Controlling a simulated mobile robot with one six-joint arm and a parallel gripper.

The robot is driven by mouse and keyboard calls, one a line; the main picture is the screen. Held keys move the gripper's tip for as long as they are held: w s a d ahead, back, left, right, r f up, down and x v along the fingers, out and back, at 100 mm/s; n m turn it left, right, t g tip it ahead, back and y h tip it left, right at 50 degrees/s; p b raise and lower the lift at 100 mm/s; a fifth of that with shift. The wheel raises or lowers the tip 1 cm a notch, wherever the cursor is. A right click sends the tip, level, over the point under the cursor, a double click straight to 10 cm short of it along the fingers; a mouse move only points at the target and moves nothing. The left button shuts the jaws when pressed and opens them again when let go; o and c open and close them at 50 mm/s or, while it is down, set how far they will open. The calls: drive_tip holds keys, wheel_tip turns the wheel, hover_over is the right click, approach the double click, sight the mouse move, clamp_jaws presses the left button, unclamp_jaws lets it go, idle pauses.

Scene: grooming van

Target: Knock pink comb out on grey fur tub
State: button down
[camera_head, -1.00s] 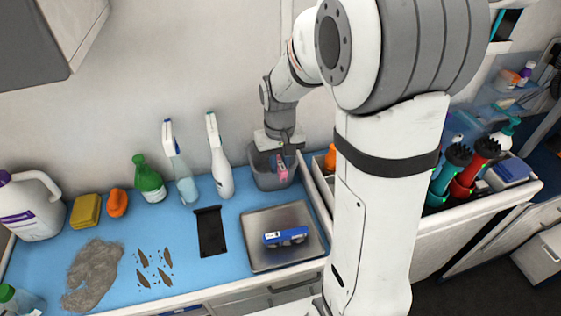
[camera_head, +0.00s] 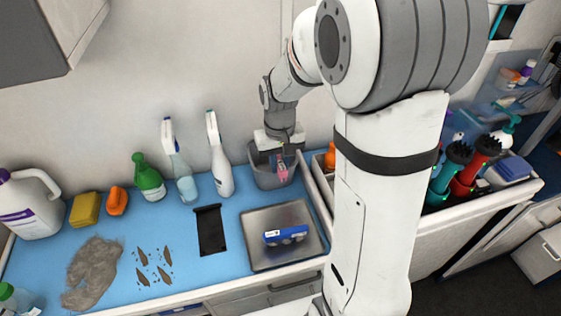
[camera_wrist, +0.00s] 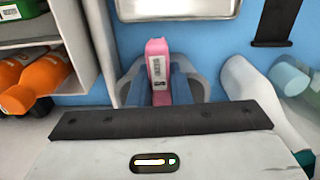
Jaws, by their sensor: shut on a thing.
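The pink comb (camera_head: 282,169) is held by my gripper (camera_head: 280,160) at the grey fur tub (camera_head: 265,179) against the back wall. In the wrist view the pink comb (camera_wrist: 158,70), with a white barcode label, sits between the two blue-grey fingers of my gripper (camera_wrist: 160,82). The tub's grey rim (camera_wrist: 195,75) shows on both sides below the fingers. The comb overlaps the tub in the head view; whether it touches the wall or rim is not clear. The tub's inside is mostly hidden by my gripper.
A steel tray (camera_head: 262,262) with a blue packet (camera_head: 286,234) lies in front of the tub. A white spray bottle (camera_head: 220,165) stands close left of it. The sectioned box (camera_head: 325,200) is close right. Grey fur (camera_head: 93,272) lies at the left.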

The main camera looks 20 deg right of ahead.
drive_tip(key=shift+r+p, duration=2.3)
drive_tip(key=shift+r, duration=0.7)
